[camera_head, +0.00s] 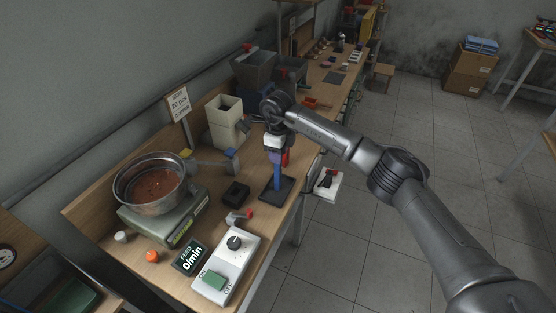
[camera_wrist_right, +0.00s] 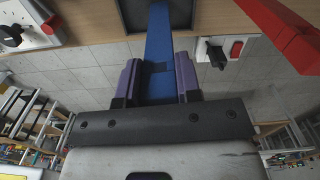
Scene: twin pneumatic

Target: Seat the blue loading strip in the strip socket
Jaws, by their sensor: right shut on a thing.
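The blue loading strip (camera_head: 277,180) is upright between the fingers of my right gripper (camera_head: 278,158). Its lower end is over the dark flat tray (camera_head: 286,192) near the table's front edge; I cannot tell if it touches. In the right wrist view the purple fingers are shut on the strip (camera_wrist_right: 158,42), which runs away toward the dark tray (camera_wrist_right: 131,14). A black block with a hollow top (camera_head: 236,193) sits left of the tray; it may be the strip socket, but no label shows. My left gripper is not in view.
A metal bowl (camera_head: 150,206) stands on a green scale (camera_head: 182,226) at the left. A white control box (camera_head: 232,260) with a knob is at the front. A cream hopper (camera_head: 226,122) and grey bins (camera_head: 254,70) stand behind. A white box with a switch (camera_head: 328,184) hangs off the table edge.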

